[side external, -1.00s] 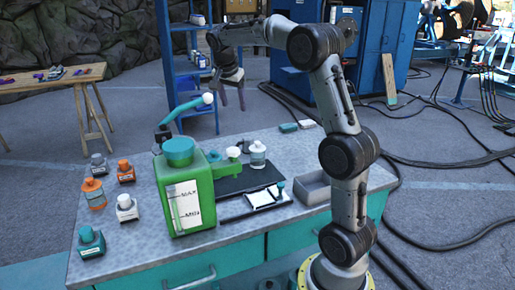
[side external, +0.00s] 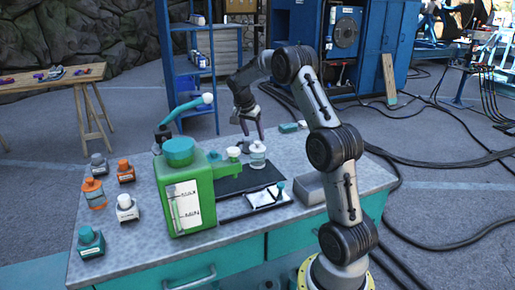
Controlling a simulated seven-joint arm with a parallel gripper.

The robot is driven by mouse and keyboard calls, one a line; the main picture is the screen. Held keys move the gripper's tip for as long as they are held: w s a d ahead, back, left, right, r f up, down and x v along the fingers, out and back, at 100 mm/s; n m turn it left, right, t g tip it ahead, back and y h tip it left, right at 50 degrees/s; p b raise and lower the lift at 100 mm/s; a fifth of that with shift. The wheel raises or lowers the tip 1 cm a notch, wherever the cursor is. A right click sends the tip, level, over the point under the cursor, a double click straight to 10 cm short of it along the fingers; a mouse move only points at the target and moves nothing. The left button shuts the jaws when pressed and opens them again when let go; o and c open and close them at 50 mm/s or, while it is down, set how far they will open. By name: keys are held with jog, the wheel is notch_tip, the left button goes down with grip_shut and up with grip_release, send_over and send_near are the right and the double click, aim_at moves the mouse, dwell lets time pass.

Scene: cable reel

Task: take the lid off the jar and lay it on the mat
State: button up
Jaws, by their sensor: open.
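A clear jar (side external: 258,160) with a pale, whitish lid (side external: 258,147) stands upright at the back edge of a dark mat (side external: 232,183) on the workbench. The lid sits on the jar. My gripper (side external: 254,135) is open and empty, pointing down, with its fingertips just above the lid in the picture. I cannot tell how far apart in depth the fingers and jar are.
A green container (side external: 184,195) with a side arm stands left of the mat, close to the jar. Several small bottles stand at the bench's left. A notepad (side external: 266,196) lies at the mat's front right, and a grey tray (side external: 310,187) is further right.

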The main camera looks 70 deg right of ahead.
aim_at(257, 142)
jog(key=x, duration=0.5)
jog(key=shift+d, duration=0.25)
jog(key=shift+r, duration=0.1)
grip_shut()
